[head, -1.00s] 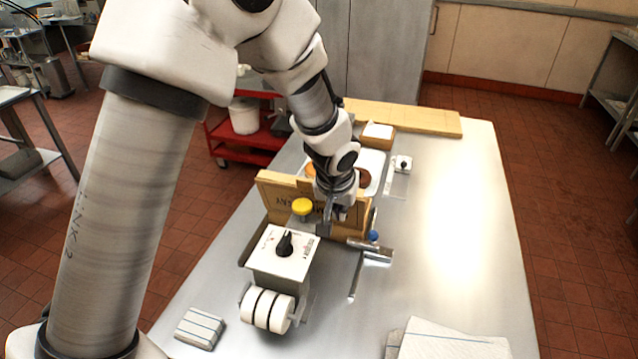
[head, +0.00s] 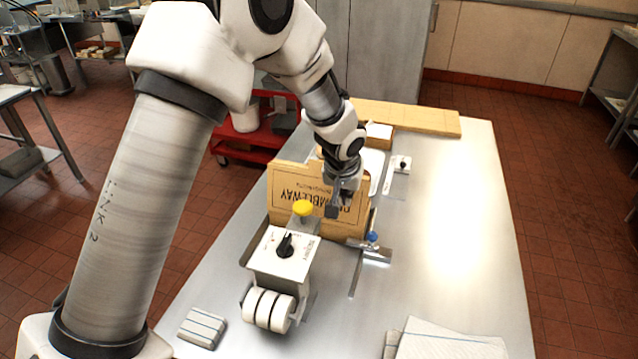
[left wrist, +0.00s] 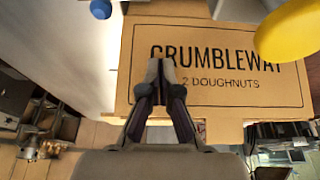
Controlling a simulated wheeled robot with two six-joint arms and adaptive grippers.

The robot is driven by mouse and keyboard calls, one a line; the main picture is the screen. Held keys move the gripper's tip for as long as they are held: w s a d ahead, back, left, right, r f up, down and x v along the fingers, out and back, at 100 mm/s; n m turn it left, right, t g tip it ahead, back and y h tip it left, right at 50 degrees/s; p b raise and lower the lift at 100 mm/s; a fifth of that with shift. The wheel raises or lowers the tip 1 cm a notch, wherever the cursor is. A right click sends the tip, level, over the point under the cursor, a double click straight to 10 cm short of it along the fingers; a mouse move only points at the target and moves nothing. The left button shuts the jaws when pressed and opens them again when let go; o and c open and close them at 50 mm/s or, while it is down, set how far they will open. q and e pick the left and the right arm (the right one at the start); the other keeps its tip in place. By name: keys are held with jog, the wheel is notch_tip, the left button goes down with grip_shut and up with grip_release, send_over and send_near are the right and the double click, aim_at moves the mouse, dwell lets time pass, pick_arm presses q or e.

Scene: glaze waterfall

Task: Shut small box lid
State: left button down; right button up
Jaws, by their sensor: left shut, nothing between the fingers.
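The small box's cardboard lid (head: 290,184) stands steeply raised at mid-table in the head view, its printed face toward me. In the left wrist view the lid (left wrist: 215,35) fills the upper middle and reads "2 DOUGHNUTS". My left gripper (head: 333,211) is at the lid's printed face, right of its middle. In the left wrist view the left gripper (left wrist: 160,66) has its fingertips together and empty, in front of the lettering. I cannot tell whether they touch the card. The box's body is mostly hidden behind the lid and my arm. My right gripper is not in view.
A machine with a white dial plate (head: 283,254), white rollers (head: 268,309) and a yellow knob (head: 302,208) stands just in front of the lid. A blue knob (head: 372,237) and metal bar (head: 372,253) are right of it.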

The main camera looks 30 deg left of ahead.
pick_arm(q)
jog(key=w+p, duration=0.1)
jog(key=w+a, duration=0.1)
jog(key=w, duration=0.1)
jog(key=shift+w+p, duration=0.3)
jog(key=shift+p, duration=0.05)
dwell(0.8)
notch_tip(320, 180, up, 6)
jog(key=p, duration=0.4)
jog(key=shift+p, duration=0.3)
jog(key=shift+f, duration=0.1)
